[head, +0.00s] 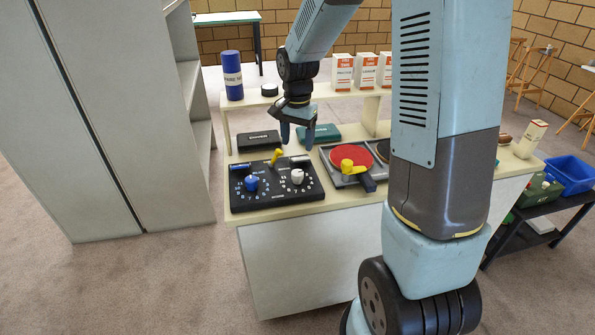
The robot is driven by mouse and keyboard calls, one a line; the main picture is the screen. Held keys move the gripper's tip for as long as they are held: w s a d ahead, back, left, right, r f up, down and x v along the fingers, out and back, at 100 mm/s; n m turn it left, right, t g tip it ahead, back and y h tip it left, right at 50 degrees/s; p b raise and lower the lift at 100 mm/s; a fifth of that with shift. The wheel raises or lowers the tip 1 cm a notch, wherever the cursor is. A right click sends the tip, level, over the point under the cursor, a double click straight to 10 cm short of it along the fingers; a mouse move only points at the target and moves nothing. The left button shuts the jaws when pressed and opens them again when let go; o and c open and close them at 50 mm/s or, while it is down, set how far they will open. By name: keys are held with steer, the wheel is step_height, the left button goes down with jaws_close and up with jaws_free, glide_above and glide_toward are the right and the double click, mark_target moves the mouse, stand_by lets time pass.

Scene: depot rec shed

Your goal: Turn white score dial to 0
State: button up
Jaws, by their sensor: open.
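The white score dial (297,177) sits on the right half of a black scoreboard panel (274,206) on the counter. Small white numbers ring it, too small to read, so I cannot tell its setting. A blue dial (251,183) sits on the left half of the same panel. A yellow lever or marker (276,157) stands between them at the back. My gripper (297,143) points down, open and empty, above and behind the white dial, apart from it.
A red paddle (352,160) with a yellow object (347,166) lies in a tray right of the panel. Dark and green boxes (319,133) lie behind. A blue cylinder (232,75) and white cartons (366,71) stand on the raised shelf. A grey cabinet (80,110) stands left.

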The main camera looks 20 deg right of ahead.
mark_target(297, 172)
step_height(297, 172, down, 12)
steer(key=shift+r, duration=0.25)
steer(key=shift+c, duration=0.3)
steer(key=c, duration=1)
